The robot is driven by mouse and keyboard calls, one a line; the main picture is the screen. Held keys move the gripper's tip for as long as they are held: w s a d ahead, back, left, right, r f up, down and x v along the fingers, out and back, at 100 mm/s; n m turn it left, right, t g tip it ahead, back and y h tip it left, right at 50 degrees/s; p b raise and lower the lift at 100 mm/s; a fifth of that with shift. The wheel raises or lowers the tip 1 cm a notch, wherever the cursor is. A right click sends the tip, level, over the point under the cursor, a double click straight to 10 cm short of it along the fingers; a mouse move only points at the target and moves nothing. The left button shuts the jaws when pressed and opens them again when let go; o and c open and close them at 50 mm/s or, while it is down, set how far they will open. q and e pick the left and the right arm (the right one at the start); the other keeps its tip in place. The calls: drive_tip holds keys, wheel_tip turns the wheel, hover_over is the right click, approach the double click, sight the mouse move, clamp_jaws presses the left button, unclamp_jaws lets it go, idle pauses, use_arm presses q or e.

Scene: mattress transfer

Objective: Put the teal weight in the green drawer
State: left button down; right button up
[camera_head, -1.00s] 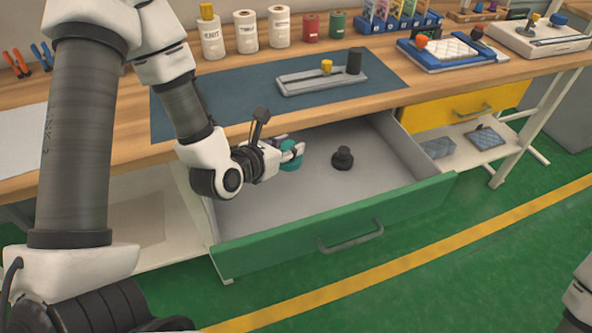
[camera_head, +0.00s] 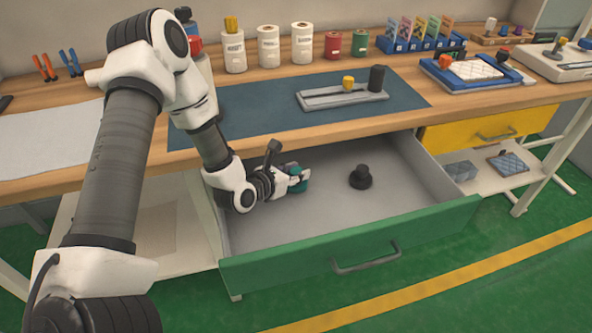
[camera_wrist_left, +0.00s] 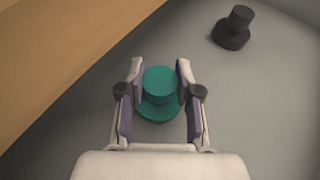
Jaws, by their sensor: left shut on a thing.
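The green drawer (camera_head: 330,259) is pulled open below the workbench, with its grey inside showing. My left gripper (camera_head: 300,177) is inside the drawer's outline at its left part. It is shut on the teal weight (camera_head: 296,187), partly hidden by the fingers in the head view. In the left wrist view the teal weight (camera_wrist_left: 159,86) stands between the two fingers (camera_wrist_left: 160,84), its knob toward the camera. It is low over or on the grey drawer floor; I cannot tell which. My right gripper is not in view.
A black weight (camera_head: 361,178) stands on the drawer floor to the right of my left gripper. The bench's front edge (camera_head: 300,146) overhangs the drawer's back. A yellow drawer (camera_head: 484,131) is at the right. The drawer floor's right and front are clear.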

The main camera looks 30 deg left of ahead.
use_arm(q)
drive_tip(key=shift+f, duration=0.15)
drive_tip(key=shift+f, duration=0.15)
drive_tip(key=c, duration=0.8)
unclamp_jaws()
drive_tip(key=shift+r, duration=0.3)
drive_tip(key=p+v, duration=0.3)
drive_tip(key=v, duration=0.8)
drive_tip(key=shift+s+r, duration=0.1)
drive_tip(key=shift+s, duration=0.4)
